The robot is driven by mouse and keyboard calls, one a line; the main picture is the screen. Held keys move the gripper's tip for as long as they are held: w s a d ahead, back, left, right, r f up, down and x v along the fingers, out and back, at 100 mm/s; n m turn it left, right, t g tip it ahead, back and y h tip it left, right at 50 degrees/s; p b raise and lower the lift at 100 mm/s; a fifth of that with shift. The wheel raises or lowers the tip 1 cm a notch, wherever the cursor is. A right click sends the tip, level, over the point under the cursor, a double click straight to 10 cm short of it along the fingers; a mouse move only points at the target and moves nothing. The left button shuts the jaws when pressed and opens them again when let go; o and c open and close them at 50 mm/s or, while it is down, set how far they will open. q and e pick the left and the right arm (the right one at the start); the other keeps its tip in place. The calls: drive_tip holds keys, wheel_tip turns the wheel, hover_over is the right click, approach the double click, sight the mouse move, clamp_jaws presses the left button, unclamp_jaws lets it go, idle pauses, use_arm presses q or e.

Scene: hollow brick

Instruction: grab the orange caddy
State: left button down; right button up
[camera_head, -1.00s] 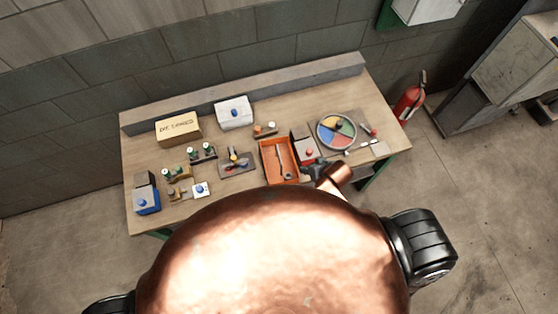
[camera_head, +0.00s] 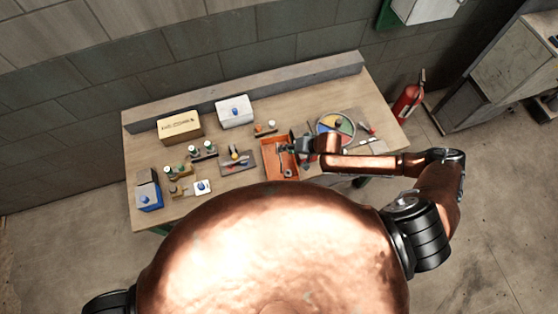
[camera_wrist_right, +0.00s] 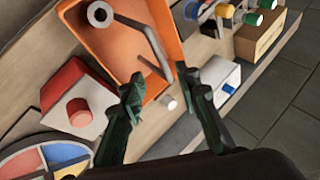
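The orange caddy (camera_head: 270,158) is an open tray on the workbench, left of my right gripper in the head view. It also shows in the right wrist view (camera_wrist_right: 103,42), with a grey bent rod and a round roll inside. My right gripper (camera_head: 293,143) is over the caddy's right side. Whether a finger touches the caddy cannot be told. My left gripper is not in view.
A colored round tray (camera_head: 345,122) is at the right. A white box (camera_head: 235,112) and a cardboard box (camera_head: 180,127) stand behind. A fire extinguisher (camera_head: 408,98) stands off the bench's right end.

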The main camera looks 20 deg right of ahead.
drive_tip(key=shift+s+a+p+x, duration=0.1)
drive_tip(key=shift+p+x, duration=0.05)
drive_tip(key=shift+x, duration=0.9)
drive_tip(key=shift+s+a+p+x, duration=0.1)
drive_tip(key=shift+s+p+x, duration=0.1)
drive_tip(key=shift+x, duration=0.85)
drive_tip(key=shift+s+a+p+x, duration=0.1)
drive_tip(key=shift+p+x, duration=0.05)
drive_tip(key=shift+x, duration=0.9)
drive_tip(key=shift+c, duration=0.4)
clamp_jaws()
